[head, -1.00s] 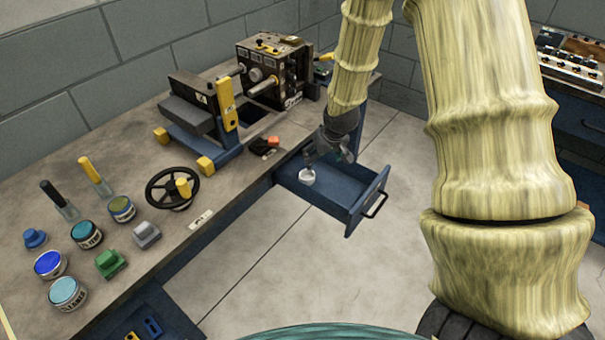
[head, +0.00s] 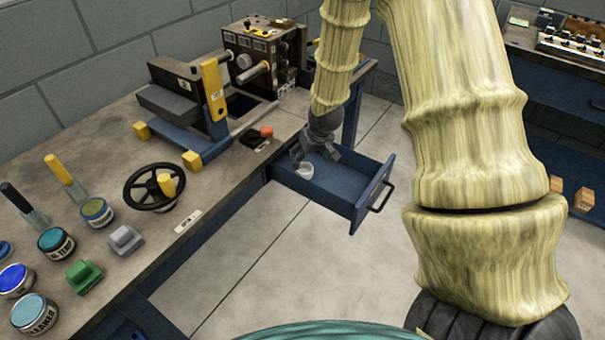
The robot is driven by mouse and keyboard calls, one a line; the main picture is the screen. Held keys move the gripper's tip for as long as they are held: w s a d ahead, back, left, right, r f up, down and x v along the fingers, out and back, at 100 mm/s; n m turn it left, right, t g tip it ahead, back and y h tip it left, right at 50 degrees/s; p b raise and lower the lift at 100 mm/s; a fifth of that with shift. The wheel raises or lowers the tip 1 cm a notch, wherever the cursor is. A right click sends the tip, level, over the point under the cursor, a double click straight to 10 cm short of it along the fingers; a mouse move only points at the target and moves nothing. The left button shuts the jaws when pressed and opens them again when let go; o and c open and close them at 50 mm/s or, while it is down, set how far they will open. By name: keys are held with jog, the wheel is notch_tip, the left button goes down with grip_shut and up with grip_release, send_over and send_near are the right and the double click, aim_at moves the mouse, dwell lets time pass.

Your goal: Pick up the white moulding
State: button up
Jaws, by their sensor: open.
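A small white piece (head: 305,171), which looks like the white moulding, lies inside the open blue drawer (head: 370,190) under the bench. My gripper (head: 307,162) points down into the drawer, with its open fingers right by the white piece. Part of the gripper hides the view behind it, and I cannot tell whether the fingers touch the piece or stand around it.
The drawer's front and handle (head: 381,197) stick out over clear floor. On the bench (head: 235,185) are a black handwheel (head: 133,205), a blue and yellow fixture (head: 195,135), a grey moulding (head: 125,240), a green moulding (head: 83,276) and several tins.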

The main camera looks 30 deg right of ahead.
aim_at(303, 171)
jog(key=x, duration=0.4)
jog(key=shift+b+x, duration=0.3)
jog(key=shift+x, duration=2.4)
jog(key=shift+w+r, duration=0.1)
jog(key=shift+w, duration=0.05)
jog(key=shift+c, duration=0.4)
jog(key=c, duration=0.8)
